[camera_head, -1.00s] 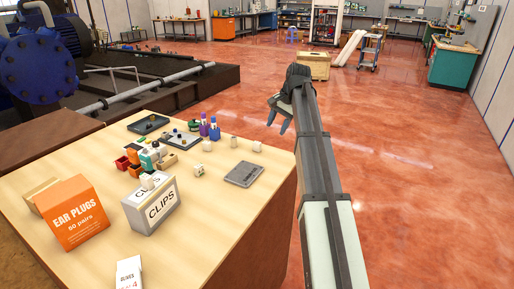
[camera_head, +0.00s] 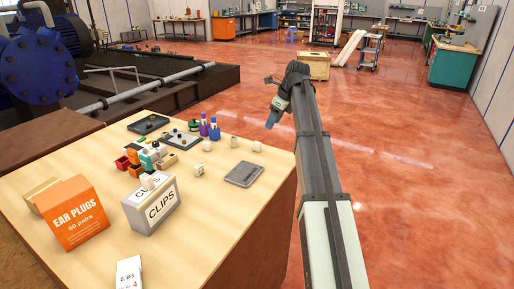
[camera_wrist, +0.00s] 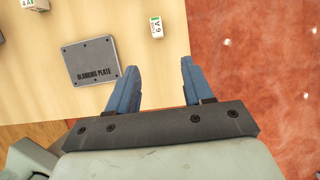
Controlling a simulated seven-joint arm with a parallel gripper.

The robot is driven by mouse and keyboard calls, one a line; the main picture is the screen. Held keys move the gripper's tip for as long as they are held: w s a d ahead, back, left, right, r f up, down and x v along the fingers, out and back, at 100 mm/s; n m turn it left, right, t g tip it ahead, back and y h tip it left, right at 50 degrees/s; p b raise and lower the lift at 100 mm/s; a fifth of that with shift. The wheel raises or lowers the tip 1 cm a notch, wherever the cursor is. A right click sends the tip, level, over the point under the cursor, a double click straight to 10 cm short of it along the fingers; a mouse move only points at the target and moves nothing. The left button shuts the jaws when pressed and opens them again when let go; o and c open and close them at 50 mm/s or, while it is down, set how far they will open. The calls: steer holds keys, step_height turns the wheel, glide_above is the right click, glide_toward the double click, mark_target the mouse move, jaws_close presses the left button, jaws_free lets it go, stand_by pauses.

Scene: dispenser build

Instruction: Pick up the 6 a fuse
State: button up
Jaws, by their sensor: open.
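The 6 A fuse (camera_wrist: 156,27) is a small white block with a green-edged "6A" label, lying on the tabletop ahead of my fingers in the wrist view. In the head view it appears as the small pale block (camera_head: 257,146) near the far right corner of the table. My gripper (camera_wrist: 160,67) is open and empty, its two blue fingers apart above the table corner. The fuse is beyond the fingertips, not between them. In the head view my gripper (camera_head: 271,117) is raised off the table, past its far edge.
A grey blanking plate (camera_wrist: 91,61) lies left of the fuse. Another labelled block (camera_wrist: 36,4) is cut off at the top left. The table (camera_head: 215,220) also holds a clips box (camera_head: 160,208), an ear plugs box (camera_head: 75,215) and several small parts. Open floor lies past the edge.

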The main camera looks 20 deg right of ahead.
mark_target(259, 143)
steer(key=x, duration=0.8)
steer(key=shift+a+f, duration=0.1)
steer(key=shift+f, duration=0.05)
steer(key=shift+w+a+r+x, duration=0.1)
steer(key=shift+a+x, duration=0.05)
steer(key=shift+x, duration=0.75)
steer(key=shift+w+a+r+x, duration=0.1)
steer(key=shift+w+a+x, duration=0.05)
steer(key=shift+x, duration=0.75)
steer(key=shift+w+a+r+x, duration=0.1)
steer(key=shift+a+x, duration=0.05)
steer(key=shift+x, duration=0.75)
jaws_close()
